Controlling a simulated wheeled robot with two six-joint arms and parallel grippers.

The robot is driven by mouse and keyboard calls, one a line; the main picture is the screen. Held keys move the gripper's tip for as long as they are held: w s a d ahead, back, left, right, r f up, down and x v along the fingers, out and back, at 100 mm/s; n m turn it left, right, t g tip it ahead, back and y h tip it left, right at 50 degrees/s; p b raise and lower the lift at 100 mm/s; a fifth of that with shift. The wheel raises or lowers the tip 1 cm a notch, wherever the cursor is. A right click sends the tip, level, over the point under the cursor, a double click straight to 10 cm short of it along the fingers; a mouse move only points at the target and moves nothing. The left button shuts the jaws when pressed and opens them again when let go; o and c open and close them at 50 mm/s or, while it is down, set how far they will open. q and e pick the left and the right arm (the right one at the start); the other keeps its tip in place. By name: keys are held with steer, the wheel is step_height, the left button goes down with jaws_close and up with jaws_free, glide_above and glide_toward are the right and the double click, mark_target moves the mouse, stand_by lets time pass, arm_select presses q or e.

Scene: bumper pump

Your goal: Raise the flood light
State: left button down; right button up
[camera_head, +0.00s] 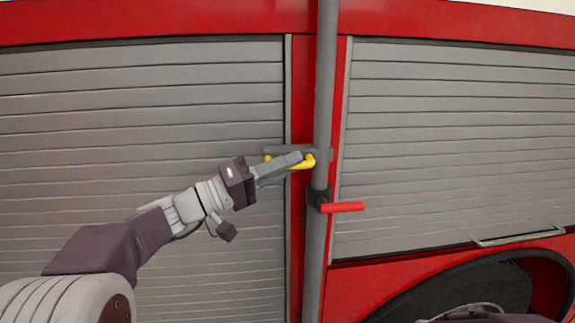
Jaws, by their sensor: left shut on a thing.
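A grey vertical pole (326,90) runs from top to bottom in the middle of the head view; no flood light shows on the part in view. A yellow handle (308,162) sticks out to the left from the pole. My left gripper (298,162) is shut on the yellow handle, and its fingers hide part of it. A red lever (343,207) on a dark collar (318,198) sits on the pole just below and points right. My right gripper is not clearly in view.
Grey roller shutters (130,130) stand behind on the left and on the right (450,130), set in a red truck body (150,20). A wheel (470,290) is at the lower right. The space in front of the right shutter is clear.

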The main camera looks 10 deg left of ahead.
arm_select(q)
step_height(320, 180, up, 16)
steer(key=p, duration=0.2)
steer(key=shift+p, duration=0.4)
steer(key=shift+f, duration=0.15)
steer(key=c, duration=1.7)
jaws_free()
steer(key=b+v, duration=0.5)
steer(key=v, duration=0.4)
